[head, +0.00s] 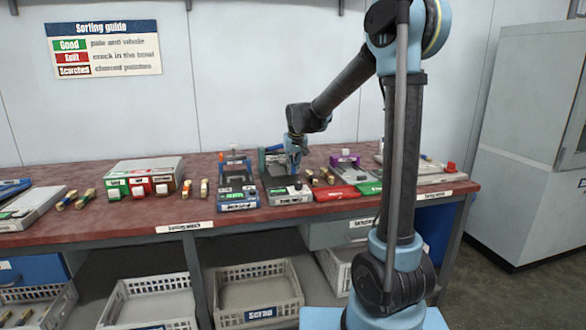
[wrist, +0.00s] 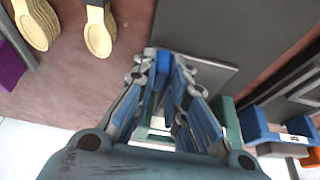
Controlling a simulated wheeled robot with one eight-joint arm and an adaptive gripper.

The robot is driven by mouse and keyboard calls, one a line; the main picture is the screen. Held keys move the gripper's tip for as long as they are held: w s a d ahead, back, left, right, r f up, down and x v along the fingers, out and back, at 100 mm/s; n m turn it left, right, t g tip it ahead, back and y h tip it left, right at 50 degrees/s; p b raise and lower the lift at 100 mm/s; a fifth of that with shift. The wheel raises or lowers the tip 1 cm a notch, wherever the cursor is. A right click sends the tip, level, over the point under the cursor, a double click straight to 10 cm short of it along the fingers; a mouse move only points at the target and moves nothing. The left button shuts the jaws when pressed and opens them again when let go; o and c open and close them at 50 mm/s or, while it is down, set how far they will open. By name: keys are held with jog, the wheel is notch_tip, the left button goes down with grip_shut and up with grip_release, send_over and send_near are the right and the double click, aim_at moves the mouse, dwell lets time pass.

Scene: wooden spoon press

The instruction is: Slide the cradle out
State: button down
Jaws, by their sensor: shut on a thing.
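My gripper (head: 296,160) is low over the grey station in the middle of the bench, beside its dark flat bed (head: 275,178). A grey plate (wrist: 222,76) lies just beyond the fingertips. I cannot tell for certain which part is the cradle, or whether the blue part belongs to it. The station's front panel (head: 290,197) has a green display.
A blue-framed station (head: 237,190) stands close on the left. A sorting box (head: 143,170) stands farther left. Crates (head: 258,290) sit below the bench.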

jog(key=s, duration=0.2)
jog(key=s+d, duration=0.1)
jog(key=s, duration=0.2)
jog(key=s+d, duration=0.1)
jog(key=s, duration=0.1)
jog(key=shift+s+d, duration=0.2)
jog(key=shift+s, duration=0.2)
jog(key=c, duration=1.6)
grip_release()
jog(key=shift+r, duration=0.15)
jog(key=v, duration=1.1)
jog(key=shift+s+r, duration=0.2)
jog(key=shift+r, duration=0.1)
